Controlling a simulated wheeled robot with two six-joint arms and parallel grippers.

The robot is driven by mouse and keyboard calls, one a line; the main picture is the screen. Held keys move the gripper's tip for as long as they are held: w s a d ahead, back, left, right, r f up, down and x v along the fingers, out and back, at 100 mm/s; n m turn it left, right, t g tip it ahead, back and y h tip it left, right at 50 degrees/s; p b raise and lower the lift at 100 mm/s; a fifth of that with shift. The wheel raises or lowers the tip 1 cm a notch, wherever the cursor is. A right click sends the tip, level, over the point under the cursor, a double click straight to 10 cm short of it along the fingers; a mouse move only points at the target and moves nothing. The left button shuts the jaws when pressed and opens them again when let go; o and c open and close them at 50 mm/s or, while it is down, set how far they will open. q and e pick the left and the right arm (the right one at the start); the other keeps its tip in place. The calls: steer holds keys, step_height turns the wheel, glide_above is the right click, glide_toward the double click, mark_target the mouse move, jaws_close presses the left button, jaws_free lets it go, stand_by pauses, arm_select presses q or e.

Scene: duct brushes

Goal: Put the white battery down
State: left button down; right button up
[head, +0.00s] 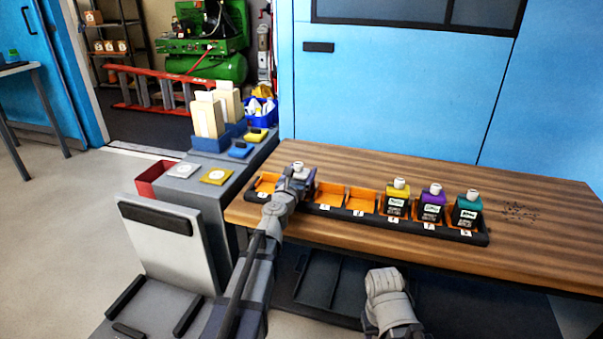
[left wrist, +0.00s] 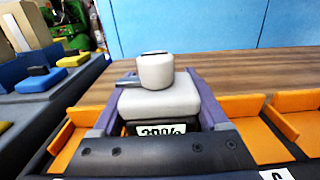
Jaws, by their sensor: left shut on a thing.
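My right gripper is out of view; only part of that arm shows.
Yellow (head: 396,202), purple (head: 431,207) and teal (head: 466,212) batteries fill the rack's right slots. Empty orange slots (head: 360,199) lie right of the gripper, and one (head: 264,186) to its left. Bare wooden table (head: 545,215) is free at right. A grey bench (head: 190,185) stands left.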

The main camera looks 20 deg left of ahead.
arm_select(q)
jaws_free()
steer(key=shift+r+p, duration=0.2)
steer(key=shift+p, duration=0.1)
steer(key=s, duration=1.2)
steer(key=shift+a, duration=0.2)
steer(key=shift+f, duration=0.1)
